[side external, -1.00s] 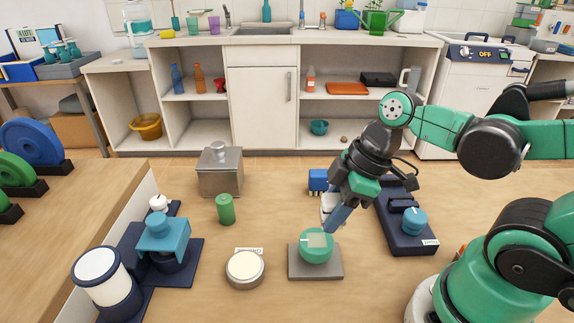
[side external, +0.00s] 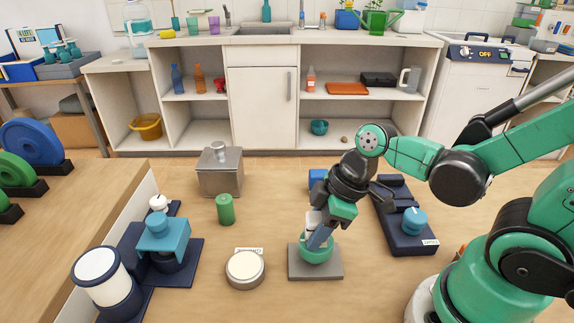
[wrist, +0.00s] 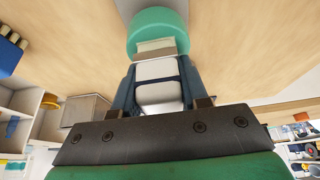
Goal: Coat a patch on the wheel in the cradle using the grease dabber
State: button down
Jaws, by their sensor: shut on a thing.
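The green wheel (side external: 316,260) sits on a flat grey cradle (side external: 334,273) on the bench; it also shows at the top of the wrist view (wrist: 157,20). My gripper (side external: 319,232) is over the wheel, pointing down. In the wrist view my gripper's blue fingers (wrist: 158,82) are shut on the dabber (wrist: 158,92), a white block with a beige pad at its front. The pad overlaps the near edge of the wheel in that view. I cannot tell whether it touches. The pale patch on the wheel's face is hidden behind the gripper.
A white-topped round tin (side external: 245,269) stands left of the cradle, and a green cylinder (side external: 225,209) behind it. A dark blue tray with a blue knob (side external: 413,222) is at right. A grey box (side external: 220,174) stands at the back. Blue fixtures (side external: 163,237) are at left.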

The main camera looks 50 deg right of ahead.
jog(key=shift+s+d, duration=0.55)
jog(key=shift+d, duration=0.1)
jog(key=shift+s+d+r, duration=0.15)
notch_tip(320, 180, up, 8)
dwell(0.5)
